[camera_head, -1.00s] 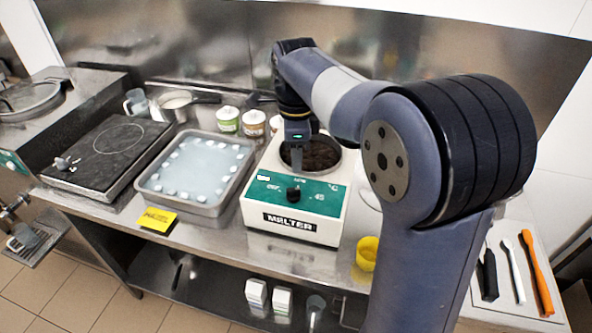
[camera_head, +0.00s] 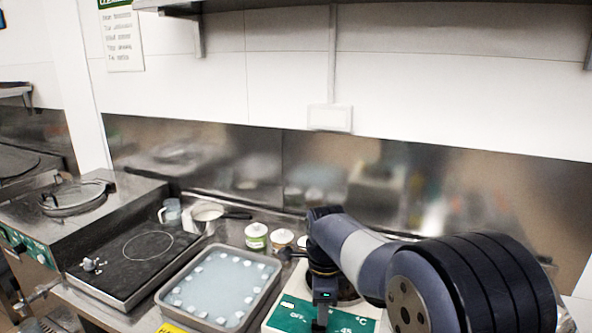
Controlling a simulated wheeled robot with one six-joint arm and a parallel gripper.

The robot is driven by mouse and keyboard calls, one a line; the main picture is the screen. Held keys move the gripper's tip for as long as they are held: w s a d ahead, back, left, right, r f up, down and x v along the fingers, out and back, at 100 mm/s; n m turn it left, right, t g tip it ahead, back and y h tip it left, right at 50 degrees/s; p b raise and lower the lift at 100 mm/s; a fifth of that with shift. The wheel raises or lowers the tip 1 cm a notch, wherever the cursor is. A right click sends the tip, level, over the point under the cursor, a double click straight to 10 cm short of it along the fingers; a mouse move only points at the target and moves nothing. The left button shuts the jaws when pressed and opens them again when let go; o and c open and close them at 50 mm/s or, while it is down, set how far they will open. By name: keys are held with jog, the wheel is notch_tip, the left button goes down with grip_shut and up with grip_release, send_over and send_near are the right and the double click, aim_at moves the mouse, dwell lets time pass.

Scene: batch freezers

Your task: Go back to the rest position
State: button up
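My gripper (camera_head: 321,318) hangs down from the end of my arm at the lower middle of the head view. It is in front of the white melter's green panel (camera_head: 292,312) and hides the knob area. Whether it touches the melter cannot be told. The fingers are small, dark and partly cut by the picture's lower edge, so I cannot see whether they are open or shut, and no held object shows. The melter's dark round pot (camera_head: 346,290) is partly hidden behind my arm.
Left of the melter stands a tray (camera_head: 171,285) of pale liquid with white cubes around its edge. A black cooktop (camera_head: 118,272), a pan (camera_head: 206,212), a jug (camera_head: 170,211) and small tubs (camera_head: 256,237) stand around it. A steel backsplash (camera_head: 245,160) rises behind; a shelf (camera_head: 400,4) hangs above.

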notch_tip(320, 180, down, 4)
jog(key=shift+r, duration=0.15)
dwell(0.6)
